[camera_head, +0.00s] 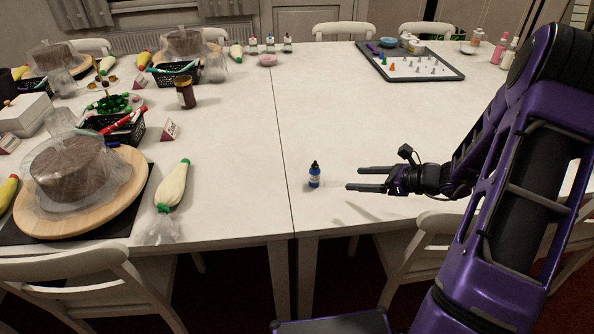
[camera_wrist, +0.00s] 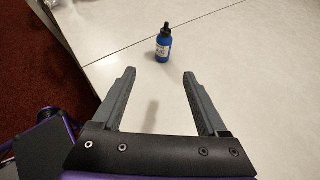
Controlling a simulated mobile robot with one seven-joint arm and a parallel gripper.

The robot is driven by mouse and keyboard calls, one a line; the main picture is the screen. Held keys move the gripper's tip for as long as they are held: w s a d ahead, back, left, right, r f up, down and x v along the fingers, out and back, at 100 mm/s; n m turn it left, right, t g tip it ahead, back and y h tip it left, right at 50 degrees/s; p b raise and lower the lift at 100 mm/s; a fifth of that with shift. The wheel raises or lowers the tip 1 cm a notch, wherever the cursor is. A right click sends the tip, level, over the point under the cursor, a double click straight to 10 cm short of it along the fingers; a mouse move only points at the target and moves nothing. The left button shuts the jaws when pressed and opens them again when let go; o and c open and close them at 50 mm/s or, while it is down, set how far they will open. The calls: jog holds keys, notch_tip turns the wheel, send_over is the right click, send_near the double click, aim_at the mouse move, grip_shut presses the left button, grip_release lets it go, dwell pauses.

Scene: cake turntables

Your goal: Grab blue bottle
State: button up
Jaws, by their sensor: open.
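The small blue bottle (camera_head: 314,176) with a black dropper cap stands upright on the white table, just right of the seam between two tabletops. In the wrist view the blue bottle (camera_wrist: 163,43) stands beyond the fingertips, roughly in line with the gap between them. My gripper (camera_head: 354,179) is to the right of the bottle, low over the table, with its fingers pointing left toward it. In the wrist view my gripper (camera_wrist: 158,72) is open, with nothing between its fingers. The bottle is apart from both fingers.
A white table (camera_head: 330,110) is clear around the bottle. To the left are a piping bag (camera_head: 173,187) and a wrapped cake (camera_head: 68,172) on a wooden turntable (camera_head: 122,200). A dark-rimmed tray (camera_head: 450,75) with small pieces lies at the back right. Chairs line the edges.

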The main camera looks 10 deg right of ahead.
aim_at(319, 173)
jog(key=shift+t+y, duration=0.3)
jog(key=shift+t, duration=0.3)
jog(key=x, duration=0.6)
jog(key=b+x, duration=0.1)
jog(key=x, duration=0.5)
jog(key=shift+w+a+r, duration=0.1)
jog(key=shift+a+r, duration=0.05)
jog(key=shift+r, duration=0.05)
jog(key=shift+b+x, duration=0.55)
jog(key=shift+x, duration=2.5)
jog(key=shift+w+r, duration=0.1)
jog(key=shift+r, duration=0.05)
grip_shut()
